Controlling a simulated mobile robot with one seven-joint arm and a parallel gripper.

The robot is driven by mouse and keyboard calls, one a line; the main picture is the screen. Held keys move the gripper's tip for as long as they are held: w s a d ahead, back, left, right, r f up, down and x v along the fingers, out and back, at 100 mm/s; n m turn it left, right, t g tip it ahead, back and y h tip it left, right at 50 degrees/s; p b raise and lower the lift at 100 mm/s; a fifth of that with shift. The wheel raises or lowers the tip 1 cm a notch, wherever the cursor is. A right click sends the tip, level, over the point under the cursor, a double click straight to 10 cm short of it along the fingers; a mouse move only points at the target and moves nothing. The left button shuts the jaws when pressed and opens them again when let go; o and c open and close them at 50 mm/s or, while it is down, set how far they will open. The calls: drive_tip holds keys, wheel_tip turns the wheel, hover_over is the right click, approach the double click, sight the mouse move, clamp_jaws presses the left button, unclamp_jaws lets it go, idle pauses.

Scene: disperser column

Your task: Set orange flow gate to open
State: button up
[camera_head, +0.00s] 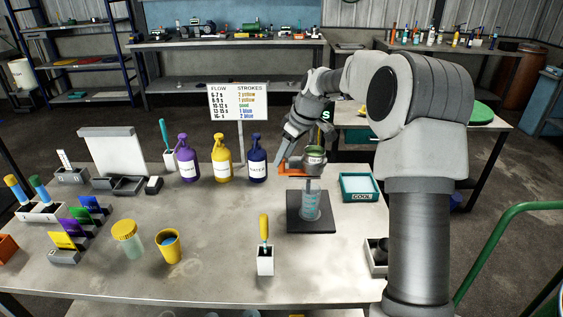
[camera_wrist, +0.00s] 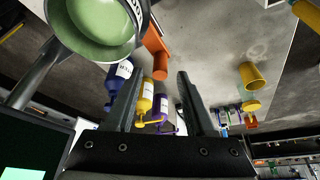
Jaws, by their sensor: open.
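The orange flow gate (camera_head: 290,170) sticks out to the left beneath the cup (camera_head: 315,155) at the top of the disperser column. The clear column (camera_head: 311,200) with bluish bands stands on a dark square base (camera_head: 311,225). My gripper (camera_head: 280,153) is at the gate's left side, fingers pointing down. In the wrist view, my gripper (camera_wrist: 159,78) is open, and the orange gate (camera_wrist: 154,42) shows just beyond and between the fingertips. The cup with green inside (camera_wrist: 95,25) is close by at the upper left. I cannot tell whether the fingers touch the gate.
Blue (camera_head: 257,165), yellow (camera_head: 222,165) and purple (camera_head: 187,165) bottles stand left of the column. A teal tray (camera_head: 360,197) lies to its right, and a white holder (camera_head: 265,262) with a yellow-handled tool stands in front. A flow chart sign (camera_head: 238,103) stands behind.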

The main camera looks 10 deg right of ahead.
drive_tip(key=shift+x, duration=1.45)
drive_tip(key=shift+c, duration=0.2)
clamp_jaws()
